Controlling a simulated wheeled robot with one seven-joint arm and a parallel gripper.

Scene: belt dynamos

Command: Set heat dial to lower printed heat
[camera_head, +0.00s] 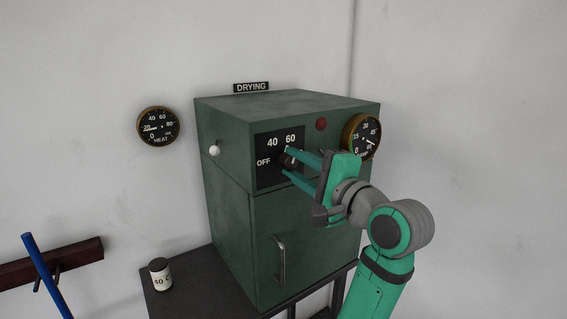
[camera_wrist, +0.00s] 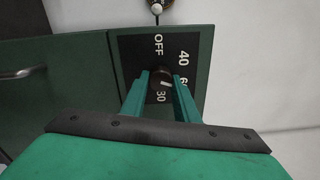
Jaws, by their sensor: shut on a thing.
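The heat dial (camera_head: 287,159) is a dark knob on a black panel (camera_head: 264,178) on the front of a green drying oven. The panel is printed OFF, 40 and 60 in the head view; the arm covers its right side. In the wrist view the dial (camera_wrist: 161,72) sits between the fingertips of my gripper (camera_wrist: 162,76), which is shut on it. A short white mark shows on the dial, toward the lower labels; its exact setting is unclear. My gripper (camera_head: 287,161) reaches in from the right. A small labelled jar (camera_head: 160,277) stands at left, its figure hard to read.
The oven (camera_head: 230,215) carries a white knob (camera_head: 214,150), a red lamp (camera_head: 321,125) and a door handle (camera_head: 280,260). A HEAT gauge (camera_head: 158,126) hangs on the wall, needle near 20. Another gauge (camera_head: 362,137) is behind my gripper. A blue pole (camera_head: 46,275) leans at lower left.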

